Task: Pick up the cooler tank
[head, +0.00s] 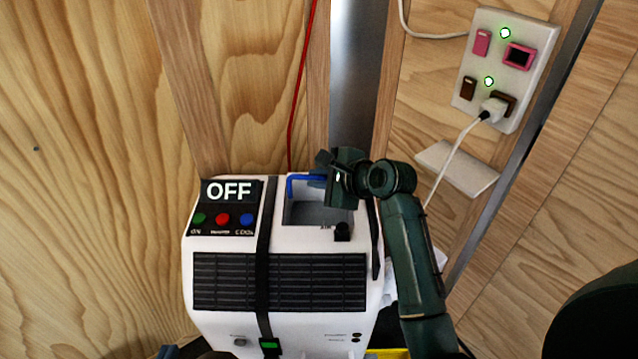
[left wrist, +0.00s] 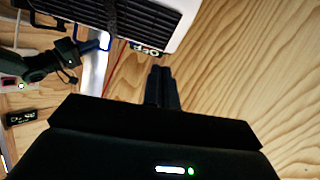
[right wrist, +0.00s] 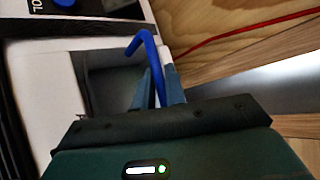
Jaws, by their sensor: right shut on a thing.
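The white cooler (head: 290,320) stands against the wooden wall, with black grilles on its front and an OFF display (head: 229,191) on top. A square grey recess (head: 310,215) is open in its top right. A blue bent handle (head: 292,184) shows at the recess, and in the right wrist view (right wrist: 140,45); I take it as the tank's handle. The tank body cannot be told apart from the recess. My right gripper (right wrist: 165,85) is shut on the blue handle at the recess's edge. My left gripper (left wrist: 161,75) is shut and empty, away from the cooler.
A wall panel (head: 508,70) with sockets and switches is at upper right, with a white cable (head: 455,160) hanging from it. A small white shelf (head: 457,167) is below. A red cord (head: 299,90) runs down the wall beside a metal post (head: 355,80).

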